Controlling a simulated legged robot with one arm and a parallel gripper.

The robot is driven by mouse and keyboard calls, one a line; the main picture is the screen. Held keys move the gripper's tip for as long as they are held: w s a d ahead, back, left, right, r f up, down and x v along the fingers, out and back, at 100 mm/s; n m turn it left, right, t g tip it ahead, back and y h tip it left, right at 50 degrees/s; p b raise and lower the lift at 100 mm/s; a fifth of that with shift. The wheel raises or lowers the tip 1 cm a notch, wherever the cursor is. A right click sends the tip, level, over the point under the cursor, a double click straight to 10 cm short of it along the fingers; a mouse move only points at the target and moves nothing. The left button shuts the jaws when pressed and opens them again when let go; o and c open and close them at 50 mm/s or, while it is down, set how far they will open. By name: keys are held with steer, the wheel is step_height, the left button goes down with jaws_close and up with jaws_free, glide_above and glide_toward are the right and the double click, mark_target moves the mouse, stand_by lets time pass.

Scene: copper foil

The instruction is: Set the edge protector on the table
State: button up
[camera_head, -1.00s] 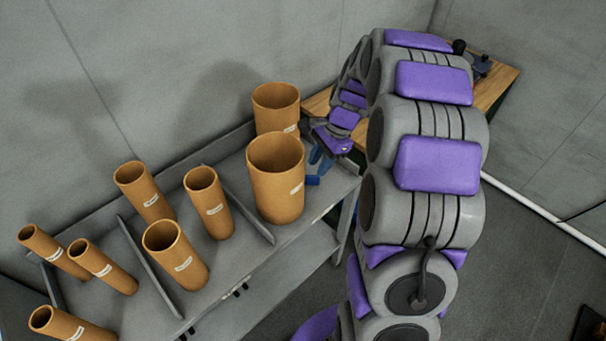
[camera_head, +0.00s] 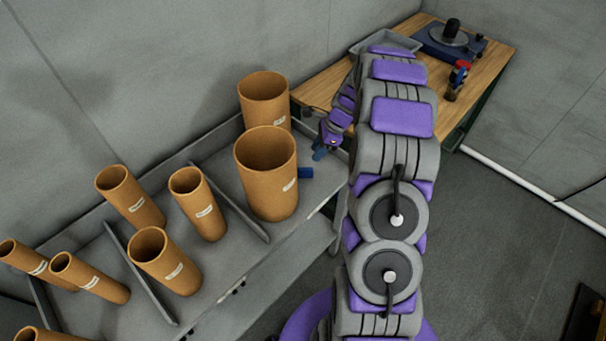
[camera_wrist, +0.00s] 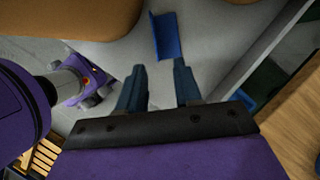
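The blue edge protector (camera_head: 306,172), a small angled strip, lies on the grey rack's surface (camera_head: 325,186) beside the large tubes. In the wrist view it (camera_wrist: 165,37) lies just beyond my fingertips, with a small apparent gap. My gripper (camera_wrist: 158,66) is open and empty, its two blue fingers apart and pointing toward the strip. In the head view my gripper (camera_head: 320,153) is small and partly hidden by its own wrist. The wooden table (camera_head: 333,88) stands behind my arm at the back right.
Several brown cardboard tubes stand in the grey rack; the nearest large one (camera_head: 267,180) is close to the strip. Metal dividers (camera_head: 140,272) separate them. A grey tray (camera_head: 372,47), a dark turntable-like device (camera_head: 448,40) and a small red-and-blue tool (camera_head: 459,78) are on the wooden table.

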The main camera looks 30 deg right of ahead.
mark_target(301, 171)
steer(key=x, duration=0.3)
steer(key=a+b+x, duration=0.1)
steer(key=x, duration=0.2)
steer(key=shift+a, duration=0.25)
steer(key=b+x, duration=0.2)
steer(key=x, duration=0.3)
steer(key=shift+d+f+b, duration=0.1)
steer(key=shift+d+b, duration=0.25)
steer(key=shift+b, duration=0.05)
steer(key=shift+a, duration=0.4)
steer(key=shift+d, duration=0.15)
jaws_close()
